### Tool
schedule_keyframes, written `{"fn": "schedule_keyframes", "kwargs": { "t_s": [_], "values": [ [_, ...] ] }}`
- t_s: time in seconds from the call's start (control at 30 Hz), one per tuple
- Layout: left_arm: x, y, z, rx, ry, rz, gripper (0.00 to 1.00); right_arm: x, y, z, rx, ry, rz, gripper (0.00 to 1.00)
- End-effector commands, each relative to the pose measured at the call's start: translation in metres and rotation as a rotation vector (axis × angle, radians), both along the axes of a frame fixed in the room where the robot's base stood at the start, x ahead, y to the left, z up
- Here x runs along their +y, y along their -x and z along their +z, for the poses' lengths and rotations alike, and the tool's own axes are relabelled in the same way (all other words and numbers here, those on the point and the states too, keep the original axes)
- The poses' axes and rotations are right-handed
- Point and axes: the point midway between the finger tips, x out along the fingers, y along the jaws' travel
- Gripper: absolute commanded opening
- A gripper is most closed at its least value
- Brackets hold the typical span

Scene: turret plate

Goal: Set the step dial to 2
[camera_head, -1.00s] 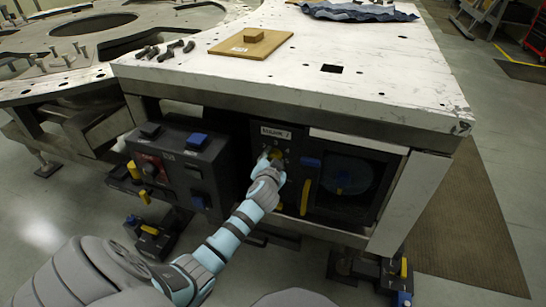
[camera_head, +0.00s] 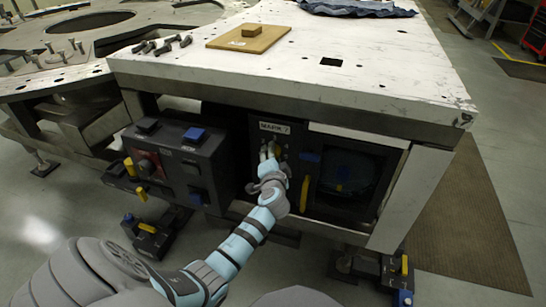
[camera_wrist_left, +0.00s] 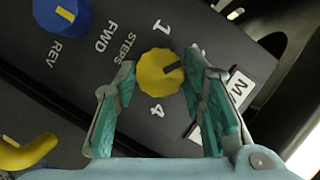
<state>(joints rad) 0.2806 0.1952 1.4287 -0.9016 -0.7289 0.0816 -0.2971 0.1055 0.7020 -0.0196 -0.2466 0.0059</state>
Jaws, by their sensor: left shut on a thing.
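The yellow step dial (camera_wrist_left: 160,73) sits on a dark panel, beside the word STEPS. A 1 and a 4 are printed around it; other numbers are hidden, perhaps behind a finger. Its dark pointer mark faces right in the wrist view, between the 1 and the 4. My left gripper (camera_wrist_left: 162,68) has a finger on each side of the dial and is shut on it. In the head view my left gripper (camera_head: 269,153) reaches the panel under the MARK 7 plate (camera_head: 274,128), and the dial (camera_head: 277,149) is partly covered. My right gripper is not in view.
A blue FWD/REV knob (camera_wrist_left: 62,14) is close to the dial. A yellow handle (camera_head: 305,195) stands right of my wrist. A dark control box (camera_head: 180,165) is left of my arm. The white tabletop (camera_head: 400,65) overhangs the panel.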

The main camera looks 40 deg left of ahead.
Motion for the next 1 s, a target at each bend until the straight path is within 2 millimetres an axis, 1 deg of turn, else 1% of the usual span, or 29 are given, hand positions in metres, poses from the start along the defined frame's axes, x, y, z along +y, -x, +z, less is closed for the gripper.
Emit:
{"fn": "schedule_keyframes", "kwargs": {
  "t_s": [0.23, 0.27, 0.3, 0.37, 0.63, 0.73, 1.0],
  "values": [
    [0.000, 0.000, 0.000, -0.001, 0.001, -0.001, 0.10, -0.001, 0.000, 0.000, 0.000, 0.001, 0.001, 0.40],
    [0.000, 0.000, 0.000, -0.001, 0.002, -0.001, 0.42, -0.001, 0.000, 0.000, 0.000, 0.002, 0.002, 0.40],
    [0.000, 0.000, 0.000, -0.001, 0.002, -0.001, 0.49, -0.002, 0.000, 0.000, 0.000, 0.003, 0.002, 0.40],
    [0.000, 0.000, 0.000, -0.001, 0.002, 0.000, 0.58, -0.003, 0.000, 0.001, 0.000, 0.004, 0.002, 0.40],
    [0.000, 0.000, 0.000, -0.001, 0.002, 0.000, 0.58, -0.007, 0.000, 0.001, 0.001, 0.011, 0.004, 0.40],
    [-0.004, 0.005, 0.001, -0.002, 0.003, -0.001, 0.58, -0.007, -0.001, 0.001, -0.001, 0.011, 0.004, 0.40],
    [-0.039, 0.047, 0.011, -0.001, 0.005, -0.002, 0.58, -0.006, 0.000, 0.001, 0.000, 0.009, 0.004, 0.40]
  ]
}}
